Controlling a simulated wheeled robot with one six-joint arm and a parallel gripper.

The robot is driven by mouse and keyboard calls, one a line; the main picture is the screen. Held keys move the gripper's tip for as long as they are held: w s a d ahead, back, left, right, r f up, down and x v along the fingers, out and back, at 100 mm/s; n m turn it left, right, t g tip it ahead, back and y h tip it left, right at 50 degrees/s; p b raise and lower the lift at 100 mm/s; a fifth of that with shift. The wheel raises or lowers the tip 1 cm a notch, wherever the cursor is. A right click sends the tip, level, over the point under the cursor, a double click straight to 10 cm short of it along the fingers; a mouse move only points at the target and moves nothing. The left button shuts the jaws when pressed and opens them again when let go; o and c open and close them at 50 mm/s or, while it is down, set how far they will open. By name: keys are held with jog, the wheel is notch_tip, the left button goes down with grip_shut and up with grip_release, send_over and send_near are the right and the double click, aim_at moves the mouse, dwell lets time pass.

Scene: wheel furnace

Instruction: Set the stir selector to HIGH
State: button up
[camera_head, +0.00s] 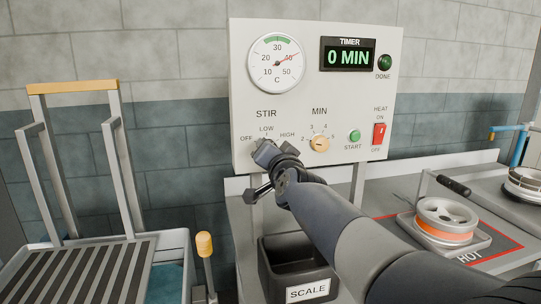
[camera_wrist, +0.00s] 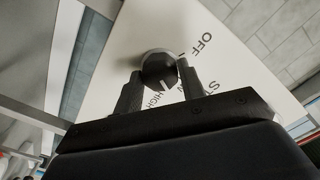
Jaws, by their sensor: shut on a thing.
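The stir selector is a dark round knob (camera_wrist: 158,66) on the white panel, with OFF, LOW and HIGH marked around it. My gripper (camera_wrist: 158,80) has one finger on each side of the knob and is shut on it. In the wrist view a pale mark shows at the knob's lower edge, toward the HIGH lettering; I cannot tell exactly where the pointer stands. LOW is partly hidden by a finger there. In the head view my gripper (camera_head: 268,153) covers most of the knob below the STIR label.
A black SCALE bin (camera_head: 275,268) stands below. A slatted rack is at left.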

jog(key=shift+m+b, duration=0.45)
jog(key=shift+m, duration=3.25)
jog(key=o, duration=1)
jog(key=shift+p+v, duration=0.4)
jog(key=shift+v, duration=5)
